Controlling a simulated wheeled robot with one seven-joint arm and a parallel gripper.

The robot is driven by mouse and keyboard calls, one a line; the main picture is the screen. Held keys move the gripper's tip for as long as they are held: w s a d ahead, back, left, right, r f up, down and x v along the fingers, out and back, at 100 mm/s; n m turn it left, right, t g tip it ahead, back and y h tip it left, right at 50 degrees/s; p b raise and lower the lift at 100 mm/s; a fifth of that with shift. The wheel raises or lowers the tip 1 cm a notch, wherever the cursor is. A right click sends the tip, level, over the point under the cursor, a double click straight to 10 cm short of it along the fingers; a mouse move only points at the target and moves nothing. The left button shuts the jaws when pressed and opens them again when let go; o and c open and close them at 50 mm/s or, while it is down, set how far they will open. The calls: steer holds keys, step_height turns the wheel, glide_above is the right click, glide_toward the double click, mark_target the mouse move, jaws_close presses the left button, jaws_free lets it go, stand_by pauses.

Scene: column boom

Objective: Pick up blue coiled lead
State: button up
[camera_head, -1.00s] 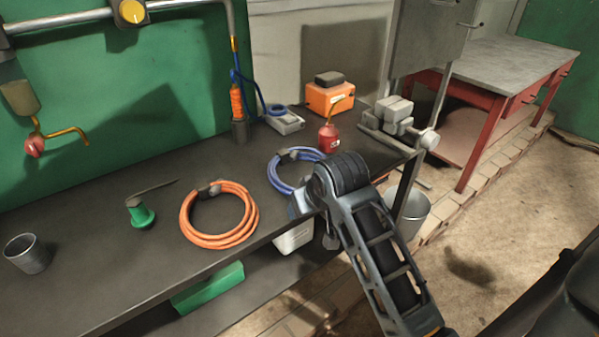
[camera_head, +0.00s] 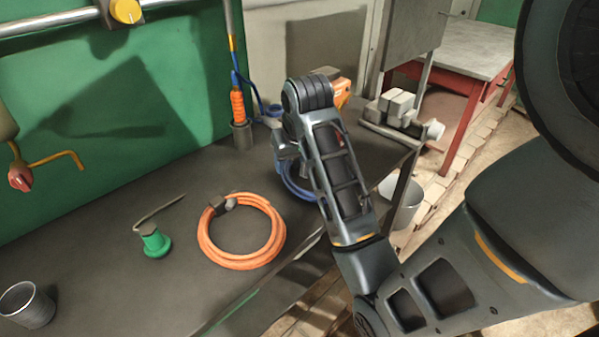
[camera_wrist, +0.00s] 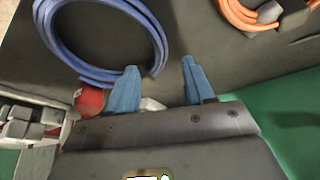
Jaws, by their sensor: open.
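The blue coiled lead (camera_head: 297,184) lies on the dark bench top, mostly hidden behind my arm in the head view. In the wrist view the blue coil (camera_wrist: 92,70) fills the upper left as a large ring, partly cut off by the top edge. My gripper (camera_wrist: 157,78) shows there as two blue fingers, spread apart with nothing between them. The left fingertip is close to the coil's edge in the picture; I cannot tell whether they touch. In the head view the fingers are hidden.
An orange coiled lead (camera_head: 243,258) lies to the left on the bench, near a green-based tool (camera_head: 155,243) and a metal cup (camera_head: 26,304). A red can (camera_wrist: 89,101) and grey blocks (camera_wrist: 28,128) are close to the gripper in the wrist view. A bucket (camera_head: 402,203) stands below.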

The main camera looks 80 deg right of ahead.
mark_target(290, 177)
steer(key=shift+w+d+f, duration=0.1)
steer(key=shift+w+f, duration=0.05)
steer(key=shift+f, duration=0.1)
steer(key=x, duration=0.4)
steer(key=p+x, duration=0.1)
steer(key=x, duration=0.2)
steer(key=shift+s+f, duration=0.25)
steer(key=shift+s, duration=0.1)
steer(key=shift+c, duration=0.3)
jaws_close()
steer(key=shift+r, duration=0.1)
